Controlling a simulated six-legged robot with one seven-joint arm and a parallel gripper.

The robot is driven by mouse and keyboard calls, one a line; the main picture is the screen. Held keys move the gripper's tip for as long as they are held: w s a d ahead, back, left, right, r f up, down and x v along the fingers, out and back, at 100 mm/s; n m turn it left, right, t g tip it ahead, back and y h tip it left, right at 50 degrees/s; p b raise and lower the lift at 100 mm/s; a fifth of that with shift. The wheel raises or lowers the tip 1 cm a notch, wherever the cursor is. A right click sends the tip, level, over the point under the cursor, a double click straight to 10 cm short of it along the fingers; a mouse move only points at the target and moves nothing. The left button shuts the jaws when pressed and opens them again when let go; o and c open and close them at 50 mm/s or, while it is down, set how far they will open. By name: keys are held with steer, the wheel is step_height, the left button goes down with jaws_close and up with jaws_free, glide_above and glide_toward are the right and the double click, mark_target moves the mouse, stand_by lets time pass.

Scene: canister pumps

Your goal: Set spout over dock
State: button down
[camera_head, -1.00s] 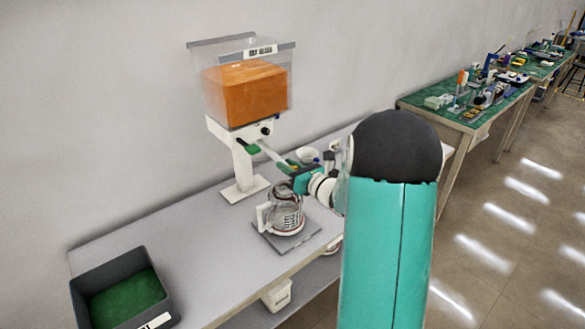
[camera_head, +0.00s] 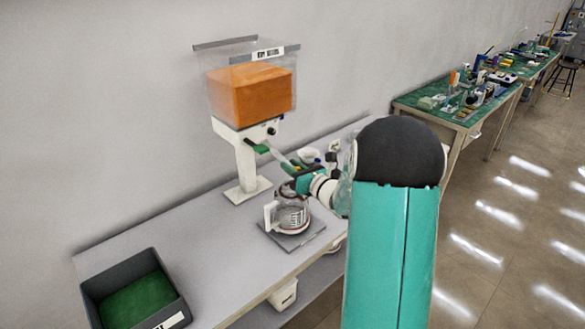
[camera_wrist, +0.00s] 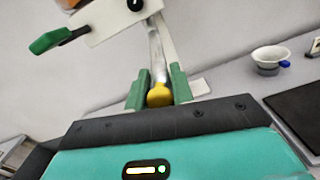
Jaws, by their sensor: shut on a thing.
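The spout (camera_wrist: 157,62) is a thin pale tube with a yellow tip, running down from the white pump head; it also shows in the head view (camera_head: 277,157). My gripper (camera_wrist: 160,88) has its two green fingers on either side of the spout near the yellow tip, shut on it. In the head view my gripper (camera_head: 293,177) is just above and behind a glass jug (camera_head: 292,216). The jug stands on a dark grey square plate (camera_head: 305,239), which looks like the dock. Whether the tip is exactly over the jug cannot be told.
The pump (camera_head: 243,160) carries a clear hopper with an orange block. A green lever (camera_wrist: 52,40) sticks out from its head. A white bowl (camera_wrist: 270,56) is behind on the bench. A dark bin (camera_head: 180,305) with a green bottom stands at the front left. Bench between is clear.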

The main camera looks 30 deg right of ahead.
steer(key=shift+a, duration=0.2)
steer(key=c, duration=1.3)
jaws_free()
steer(key=shift+o, duration=0.5)
steer(key=shift+s, duration=0.1)
steer(key=s+d, duration=0.2)
steer(key=s, duration=1.1)
steer(key=shift+s+d, duration=0.2)
steer(key=shift+d, duration=0.15)
